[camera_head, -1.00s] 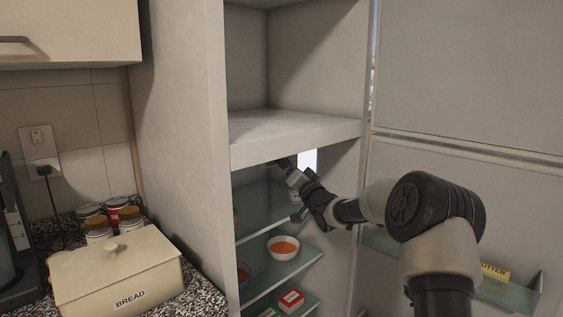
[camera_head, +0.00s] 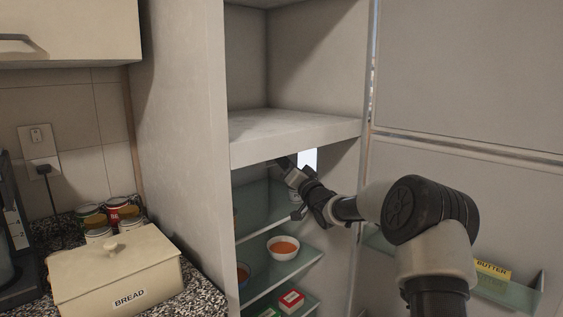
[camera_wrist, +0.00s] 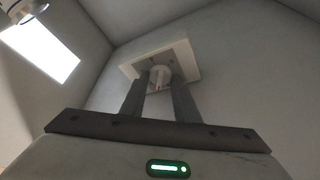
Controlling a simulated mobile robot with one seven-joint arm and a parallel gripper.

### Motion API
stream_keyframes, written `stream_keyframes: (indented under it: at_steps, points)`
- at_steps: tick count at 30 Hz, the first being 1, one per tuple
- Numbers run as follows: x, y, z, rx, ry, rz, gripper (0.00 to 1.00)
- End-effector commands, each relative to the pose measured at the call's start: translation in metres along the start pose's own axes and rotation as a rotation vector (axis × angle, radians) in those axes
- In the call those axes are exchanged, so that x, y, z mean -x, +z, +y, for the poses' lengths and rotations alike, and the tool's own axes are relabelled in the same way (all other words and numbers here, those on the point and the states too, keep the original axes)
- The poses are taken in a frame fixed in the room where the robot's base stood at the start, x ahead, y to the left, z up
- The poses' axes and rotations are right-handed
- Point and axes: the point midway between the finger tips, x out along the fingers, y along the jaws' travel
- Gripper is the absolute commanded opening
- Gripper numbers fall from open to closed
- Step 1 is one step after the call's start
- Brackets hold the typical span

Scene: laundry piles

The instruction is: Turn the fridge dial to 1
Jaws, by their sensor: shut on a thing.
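The fridge dial (camera_wrist: 160,76) is a small round light knob with a red mark, set on a square white plate (camera_wrist: 188,56) on the fridge's inner wall in the wrist view. The two dark fingers of my gripper (camera_wrist: 160,84) are around the dial, one on each side, shut on it. The numbers on the plate are too small to read. In the head view my gripper (camera_head: 283,163) reaches into the open fridge just under its top compartment. The dial is hidden there.
Glass shelves (camera_head: 262,205) lie below my gripper, with a bowl of orange food (camera_head: 283,247) and a red box (camera_head: 291,299). The open fridge door (camera_head: 450,185) is at the right, with butter (camera_head: 493,271) on its shelf. A bright panel (camera_wrist: 40,45) is at the left in the wrist view.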

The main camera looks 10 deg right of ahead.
Motion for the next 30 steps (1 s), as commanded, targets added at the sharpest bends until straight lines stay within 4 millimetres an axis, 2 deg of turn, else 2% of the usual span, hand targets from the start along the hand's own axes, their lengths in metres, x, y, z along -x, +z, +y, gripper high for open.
stream_keyframes:
  at_steps: [18,30]
  points:
    - [-0.0003,0.0003,0.0048,0.404,-0.169,0.001,0.06]
    - [-0.0008,-0.0012,0.0056,0.543,-0.226,0.001,0.06]
